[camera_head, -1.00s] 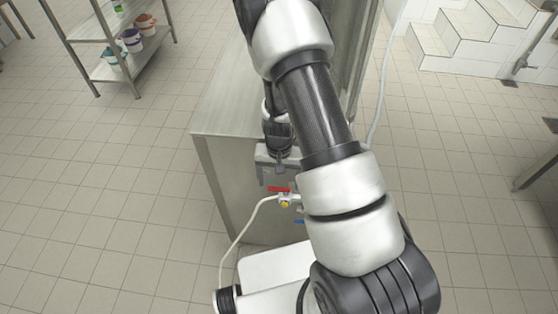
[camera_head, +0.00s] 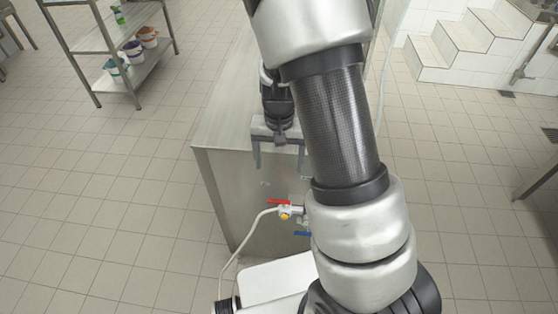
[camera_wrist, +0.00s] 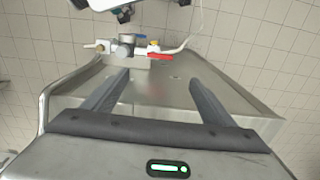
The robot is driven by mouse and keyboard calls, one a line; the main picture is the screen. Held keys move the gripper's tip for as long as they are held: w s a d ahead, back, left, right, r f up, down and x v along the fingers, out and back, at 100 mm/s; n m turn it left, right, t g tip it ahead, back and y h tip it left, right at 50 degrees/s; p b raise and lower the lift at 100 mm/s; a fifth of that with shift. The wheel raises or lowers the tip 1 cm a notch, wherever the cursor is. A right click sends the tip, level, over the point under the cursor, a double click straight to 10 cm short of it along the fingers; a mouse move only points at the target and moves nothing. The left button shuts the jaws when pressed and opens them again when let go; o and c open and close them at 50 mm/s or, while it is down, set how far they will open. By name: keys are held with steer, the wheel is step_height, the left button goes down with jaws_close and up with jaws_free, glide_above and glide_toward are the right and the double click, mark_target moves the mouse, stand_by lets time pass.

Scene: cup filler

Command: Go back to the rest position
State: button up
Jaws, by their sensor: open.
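My gripper (camera_head: 279,160) is open and empty in the head view, in front of the upper part of the steel cabinet (camera_head: 222,185). Its two fingers are spread apart. In the wrist view my gripper (camera_wrist: 160,85) also shows open, with nothing between the fingers. My arm crosses the middle of the head view and hides part of the cabinet.
A valve with a red handle (camera_head: 280,202) and a blue handle (camera_head: 302,234) is on the cabinet front, below my gripper; a white hose (camera_head: 236,255) runs from it. A shelf rack (camera_head: 120,70) with several small buckets stands at upper left. White steps (camera_head: 450,45) are at upper right. Tiled floor on the left is free.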

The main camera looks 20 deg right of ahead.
stand_by(0.3)
steer(key=s+a+r+n+t, duration=0.1)
steer(key=s+r, duration=0.2)
steer(key=r, duration=0.5)
steer(key=s+r+n+t+y, duration=0.1)
steer(key=s+r+t, duration=0.15)
steer(key=r, duration=0.45)
steer(key=s+a+r+n, duration=0.1)
steer(key=s+r, duration=0.3)
steer(key=r, duration=0.4)
steer(key=s+d+r+n+t+h, duration=0.1)
steer(key=s+r+t, duration=0.1)
steer(key=s+r, duration=0.3)
steer(key=shift+s+d, duration=0.3)
steer(key=shift+s, duration=0.9)
steer(key=shift+r, duration=0.1)
